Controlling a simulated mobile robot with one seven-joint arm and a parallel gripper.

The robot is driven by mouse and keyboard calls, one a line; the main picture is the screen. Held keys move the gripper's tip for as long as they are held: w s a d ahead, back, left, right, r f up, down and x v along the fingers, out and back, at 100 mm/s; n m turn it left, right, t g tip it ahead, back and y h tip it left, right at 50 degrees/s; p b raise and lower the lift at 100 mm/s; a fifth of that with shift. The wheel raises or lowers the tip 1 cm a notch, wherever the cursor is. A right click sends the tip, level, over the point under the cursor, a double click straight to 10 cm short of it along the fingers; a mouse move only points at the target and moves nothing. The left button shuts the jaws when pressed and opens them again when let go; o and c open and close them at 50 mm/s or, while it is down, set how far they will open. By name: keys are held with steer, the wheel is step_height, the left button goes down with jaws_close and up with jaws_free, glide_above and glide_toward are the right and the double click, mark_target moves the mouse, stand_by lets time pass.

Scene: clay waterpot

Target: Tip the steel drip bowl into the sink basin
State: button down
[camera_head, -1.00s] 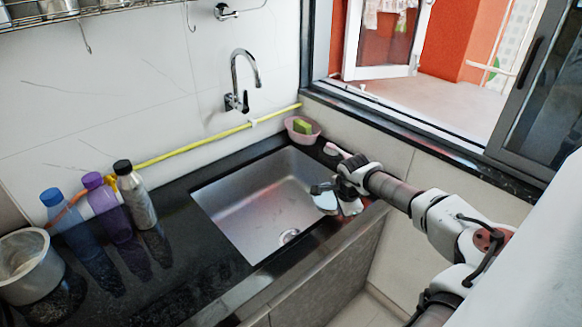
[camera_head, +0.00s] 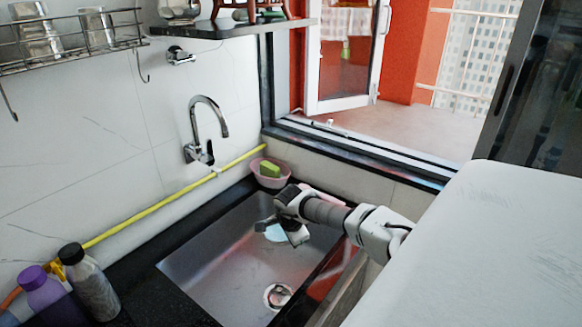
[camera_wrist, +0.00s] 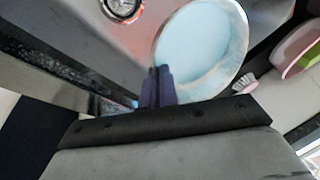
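The drip bowl (camera_wrist: 203,50) shows in the wrist view as a round bowl with a pale metallic rim and a light blue inside. My gripper (camera_wrist: 157,75) has its dark fingers close together at the bowl's near rim, shut on it. In the head view the bowl (camera_head: 276,232) hangs below my gripper (camera_head: 278,224), partly hidden by it, over the right side of the steel sink basin (camera_head: 220,268). The exact tilt of the bowl is hard to tell. The drain (camera_head: 277,296) shows in the basin floor.
A pink dish with a green sponge (camera_head: 270,171) sits at the basin's back corner. A chrome tap (camera_head: 206,125) is on the wall, with a yellow hose (camera_head: 160,211) below. Bottles (camera_head: 90,283) stand on the left counter.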

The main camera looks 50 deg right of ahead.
mark_target(286, 243)
steer(key=shift+w+a+f+g+h+b, duration=0.1)
steer(key=shift+f+g+h+b, duration=0.3)
steer(key=shift+f, duration=0.55)
steer(key=shift+r, duration=0.15)
steer(key=shift+w+a+f+g+h+b, duration=0.2)
steer(key=shift+f+g+h+b, duration=0.35)
steer(key=shift+b, duration=0.65)
steer(key=shift+w+a+r+g+h+b, duration=0.1)
steer(key=shift+w+a+g+h+b, duration=0.25)
steer(key=shift+g+h+b, duration=0.6)
steer(key=shift+a+r+n+b, duration=0.1)
steer(key=shift+r+n+b, duration=0.1)
steer(key=shift+n+b, duration=0.15)
